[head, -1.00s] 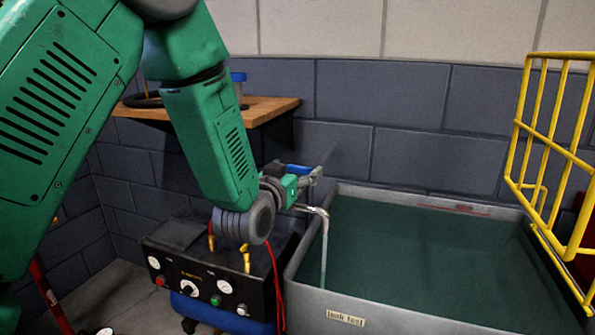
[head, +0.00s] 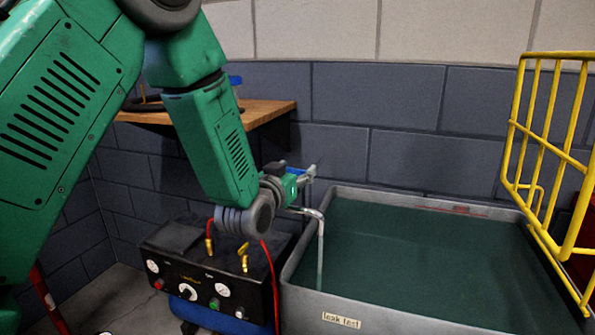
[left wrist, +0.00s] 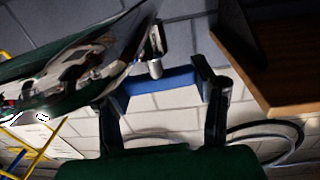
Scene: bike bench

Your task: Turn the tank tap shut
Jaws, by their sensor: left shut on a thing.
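The tank tap has a blue handle (head: 296,171), mostly hidden by my left gripper (head: 304,177) in the head view. Its metal spout (head: 318,213) bends over the left rim of the grey tank (head: 342,320). A thin pale line drops from the spout into the tank; I cannot tell whether it is water or pipe. In the left wrist view the blue handle (left wrist: 165,90) lies between the two dark fingers of my left gripper (left wrist: 166,98), which is shut on it. My right gripper is not in view.
A black control box (head: 205,270) with gauges and red hoses stands left of the tank. A wooden shelf (head: 262,109) is on the wall behind my left arm. A yellow wire rack (head: 545,150) stands over the tank's right side.

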